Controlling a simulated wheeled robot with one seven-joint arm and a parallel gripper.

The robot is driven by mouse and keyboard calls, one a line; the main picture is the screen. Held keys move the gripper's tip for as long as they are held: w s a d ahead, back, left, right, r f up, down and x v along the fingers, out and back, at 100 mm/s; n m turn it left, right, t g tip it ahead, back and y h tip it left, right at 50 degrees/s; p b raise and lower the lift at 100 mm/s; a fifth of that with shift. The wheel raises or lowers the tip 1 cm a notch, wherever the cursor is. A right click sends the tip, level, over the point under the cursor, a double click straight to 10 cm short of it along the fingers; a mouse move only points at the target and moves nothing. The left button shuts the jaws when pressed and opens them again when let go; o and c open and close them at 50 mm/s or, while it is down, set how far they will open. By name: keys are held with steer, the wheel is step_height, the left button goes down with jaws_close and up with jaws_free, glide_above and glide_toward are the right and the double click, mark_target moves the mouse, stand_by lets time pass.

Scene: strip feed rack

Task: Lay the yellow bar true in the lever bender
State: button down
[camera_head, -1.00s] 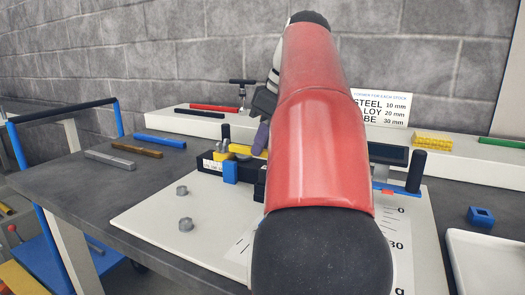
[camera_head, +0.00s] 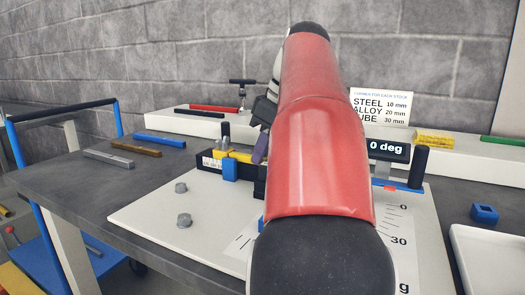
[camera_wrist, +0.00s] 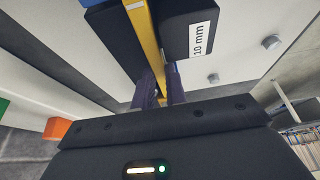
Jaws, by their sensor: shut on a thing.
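The yellow bar (camera_head: 240,156) lies low along the lever bender's black block (camera_head: 207,167), behind a blue block (camera_head: 230,170). My gripper (camera_head: 261,148) is shut on the bar, its purple fingers partly hidden behind my red arm. In the wrist view the bar (camera_wrist: 145,35) runs up between the two fingers of my gripper (camera_wrist: 160,88). It passes beside the black block marked 10 mm (camera_wrist: 190,30). The bender's lever has a black grip (camera_head: 418,167), and its display (camera_head: 388,149) reads 0 deg. My arm hides the middle of the bender.
Bolt heads (camera_head: 184,220) stand on the white base plate (camera_head: 145,215). Grey and brown bars (camera_head: 136,149) lie on the bench at left. A sign (camera_head: 381,106) lists steel, alloy and tube sizes. A blue block (camera_head: 484,213) and a white tray (camera_head: 495,255) are at right.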

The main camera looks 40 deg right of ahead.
steer(key=shift+f, duration=0.25)
steer(key=c, duration=1.3)
jaws_free()
steer(key=shift+c, duration=0.2)
steer(key=shift+r, duration=0.1)
steer(key=p+v, duration=0.5)
steer(key=v, duration=0.2)
steer(key=shift+s+r, duration=0.15)
steer(key=shift+r, duration=0.2)
